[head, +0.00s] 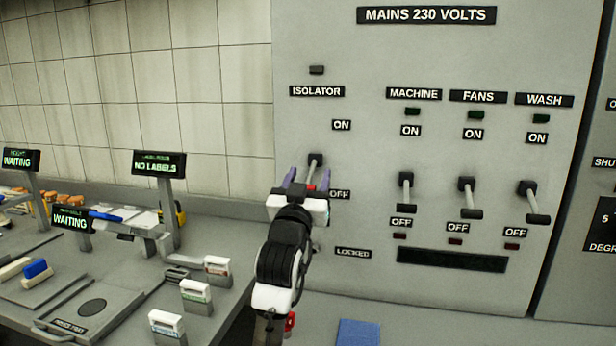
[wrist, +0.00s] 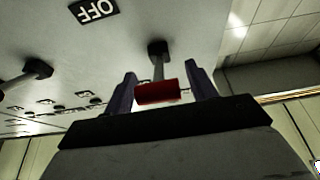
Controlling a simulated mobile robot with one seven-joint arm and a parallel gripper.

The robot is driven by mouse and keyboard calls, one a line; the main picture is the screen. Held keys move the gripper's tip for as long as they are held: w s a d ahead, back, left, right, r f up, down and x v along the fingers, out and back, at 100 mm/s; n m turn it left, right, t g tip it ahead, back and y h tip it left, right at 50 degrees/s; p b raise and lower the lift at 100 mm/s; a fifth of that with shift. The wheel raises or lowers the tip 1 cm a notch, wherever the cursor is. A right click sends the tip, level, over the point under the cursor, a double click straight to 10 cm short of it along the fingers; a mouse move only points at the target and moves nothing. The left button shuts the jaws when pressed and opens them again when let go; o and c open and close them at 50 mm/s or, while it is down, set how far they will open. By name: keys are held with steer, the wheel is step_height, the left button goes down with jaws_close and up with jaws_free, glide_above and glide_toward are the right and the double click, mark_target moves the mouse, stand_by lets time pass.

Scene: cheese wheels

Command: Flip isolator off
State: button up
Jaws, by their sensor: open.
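The isolator switch (head: 315,162) is a lever on the grey panel between its ON label (head: 342,125) and OFF label (head: 340,194). Its stem sticks out from the panel and, in the head view, slants down to a red grip (head: 311,187). I cannot tell its exact setting. My gripper (head: 307,180) is open at the lever, one purple finger on each side. In the wrist view my gripper (wrist: 162,84) has the red grip (wrist: 158,92) between its fingers, with gaps at both sides. The OFF label shows upside down there (wrist: 94,10).
To the right are the machine lever (head: 406,190), fans lever (head: 468,197) and wash lever (head: 531,200), with dark grips. A LOCKED label (head: 353,253) sits below the isolator. A bench (head: 215,245) with displays and boxes stands left.

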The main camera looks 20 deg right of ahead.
jaws_close()
steer(key=f+b, duration=0.1)
steer(key=b, duration=0.2)
steer(key=shift+w+f+t+h, duration=0.1)
steer(key=shift+f+t+h, duration=0.1)
steer(key=shift+t+h, duration=0.15)
steer(key=shift+w+d+t+b, duration=0.15)
steer(key=shift+t+b, duration=0.2)
steer(key=shift+b, duration=0.6)
steer(key=shift+h, duration=0.25)
steer(key=shift+r, duration=0.1)
jaws_free()
